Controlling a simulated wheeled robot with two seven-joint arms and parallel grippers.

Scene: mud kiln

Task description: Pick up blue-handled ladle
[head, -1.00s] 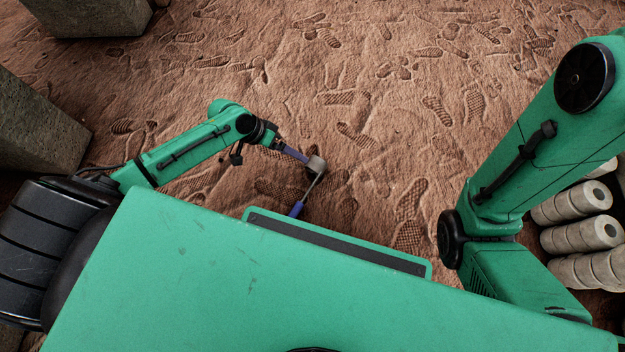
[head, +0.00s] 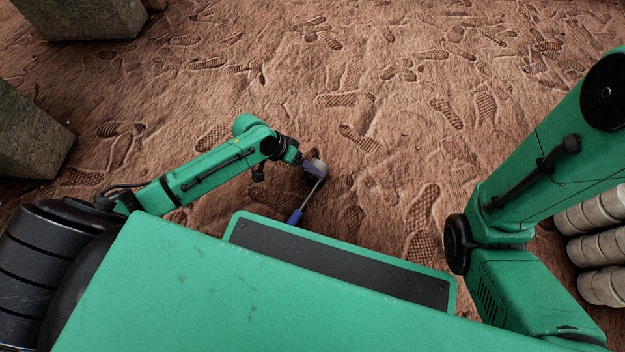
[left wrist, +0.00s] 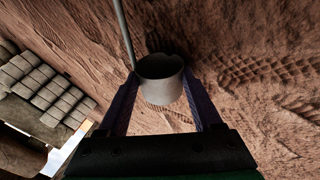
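The blue-handled ladle has a grey cup (head: 317,168), a thin grey shaft and a blue handle end (head: 295,217). In the head view it is just beyond my green body, with the handle pointing back toward me. My left gripper (head: 309,166) is at the cup. In the left wrist view the cup (left wrist: 161,80) sits between the two blue fingers (left wrist: 162,84), which touch its sides, and the shaft rises to the upper left. The gripper looks shut on the cup. My right arm shows at the right, but its gripper is out of view.
Brown, footprinted earth lies open ahead. Grey blocks stand at the upper left (head: 85,18) and left edge (head: 30,135). Stacked pale cylinders (head: 598,240) stand at the right, near my right arm.

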